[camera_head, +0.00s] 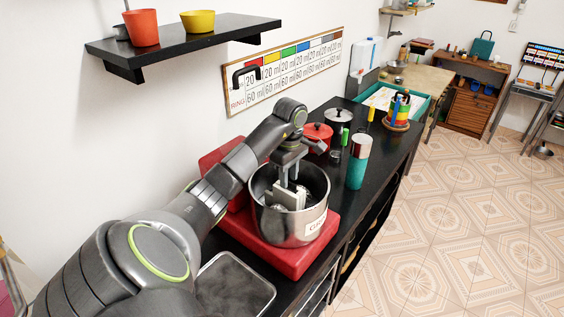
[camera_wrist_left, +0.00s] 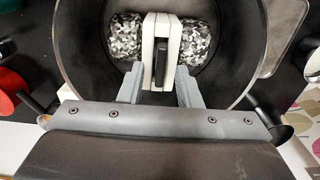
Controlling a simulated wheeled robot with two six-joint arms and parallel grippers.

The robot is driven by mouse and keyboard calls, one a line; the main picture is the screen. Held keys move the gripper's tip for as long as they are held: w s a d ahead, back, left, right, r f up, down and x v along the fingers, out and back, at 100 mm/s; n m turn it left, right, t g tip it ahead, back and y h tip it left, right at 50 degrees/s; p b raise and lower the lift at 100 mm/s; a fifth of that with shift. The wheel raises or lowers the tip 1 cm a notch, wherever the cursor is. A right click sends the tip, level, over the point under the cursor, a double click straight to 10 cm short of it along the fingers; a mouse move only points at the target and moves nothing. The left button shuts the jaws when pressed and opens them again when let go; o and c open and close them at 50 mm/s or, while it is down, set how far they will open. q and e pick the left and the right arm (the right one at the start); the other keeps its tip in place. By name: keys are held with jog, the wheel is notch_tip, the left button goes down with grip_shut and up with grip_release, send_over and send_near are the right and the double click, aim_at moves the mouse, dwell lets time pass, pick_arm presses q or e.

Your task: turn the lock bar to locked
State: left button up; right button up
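A metal pot (camera_head: 294,228) with a partly readable label stands on a red base. Inside it a white upright block (camera_wrist_left: 147,40) with a black bar (camera_wrist_left: 160,60) on its face sits between two grey speckled rounded pieces (camera_wrist_left: 125,38). I cannot make out which part is the lock bar or any locked mark. My left gripper (camera_head: 291,180) reaches down into the pot. In the left wrist view its two fingers (camera_wrist_left: 160,84) stand apart, one close along each side of the white block; whether they press on it is unclear. My right gripper is out of view.
The red base (camera_head: 320,248) sits on a black counter. A teal cylinder (camera_head: 358,165), a red lidded pot (camera_head: 318,135) and a dark-lidded pot (camera_head: 339,120) stand behind. A black shelf (camera_head: 235,30) holds orange and yellow pots. The floor at right is clear.

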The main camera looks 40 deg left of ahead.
pick_arm(q)
jog(key=shift+d+f, duration=0.1)
jog(key=shift+f, duration=0.45)
jog(key=shift+c, duration=0.4)
grip_shut()
